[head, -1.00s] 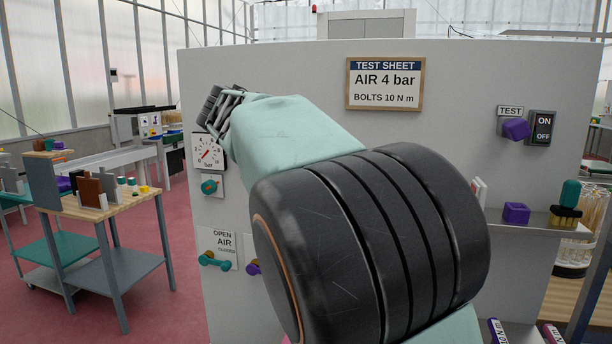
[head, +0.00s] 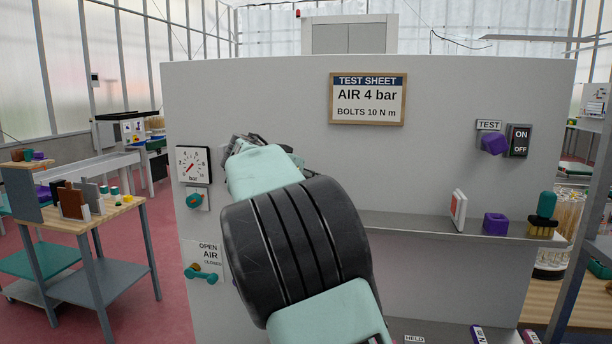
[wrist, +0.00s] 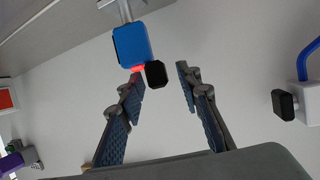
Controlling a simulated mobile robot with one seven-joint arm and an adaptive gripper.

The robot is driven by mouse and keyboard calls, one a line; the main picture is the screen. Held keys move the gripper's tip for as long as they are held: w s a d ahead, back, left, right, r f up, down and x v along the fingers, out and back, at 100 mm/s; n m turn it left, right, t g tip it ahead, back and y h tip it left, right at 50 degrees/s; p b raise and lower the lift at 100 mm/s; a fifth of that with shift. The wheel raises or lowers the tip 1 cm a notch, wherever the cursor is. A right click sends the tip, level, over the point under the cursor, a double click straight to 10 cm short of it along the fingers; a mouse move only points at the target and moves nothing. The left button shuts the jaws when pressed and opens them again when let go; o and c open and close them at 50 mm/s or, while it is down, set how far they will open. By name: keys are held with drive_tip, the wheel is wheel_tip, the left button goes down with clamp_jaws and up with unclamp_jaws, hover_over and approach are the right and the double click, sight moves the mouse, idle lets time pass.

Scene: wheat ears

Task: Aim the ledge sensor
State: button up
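A blue box-shaped sensor (wrist: 132,45) hangs on a grey bracket at the top of the wrist view, with a red glow at its lower edge. A black knob (wrist: 155,73) sits at its lower right corner. My gripper (wrist: 160,70) is open, its two fingers apart on either side of the knob in the picture. I cannot tell whether either finger touches it. In the head view my gripper (head: 240,146) is in front of the panel, right of the gauge, partly hidden by my arm. The sensor is not visible there.
A grey ledge (head: 415,226) runs along the panel, holding a red-and-white card (head: 458,210), a purple block (head: 495,223) and a brush (head: 543,215). The pressure gauge (head: 193,166) is left. A white fixture (wrist: 308,98) with a blue tube is right in the wrist view.

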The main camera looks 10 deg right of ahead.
clamp_jaws()
drive_tip(key=n+b, duration=0.1)
drive_tip(key=b, duration=0.2)
drive_tip(key=shift+s+f+t+y, duration=0.1)
drive_tip(key=shift+f+t+y, duration=0.2)
drive_tip(key=shift+y, duration=0.1)
drive_tip(key=shift+s+n+t+y+b, duration=0.1)
drive_tip(key=shift+n+t+y+b, duration=0.3)
drive_tip(key=shift+n+y+b, duration=0.35)
drive_tip(key=shift+a+r+n+y+b, duration=0.1)
drive_tip(key=shift+r+n+y+b, duration=0.15)
drive_tip(key=shift+b, duration=0.05)
unclamp_jaws()
drive_tip(key=shift+s+a+r, duration=0.1)
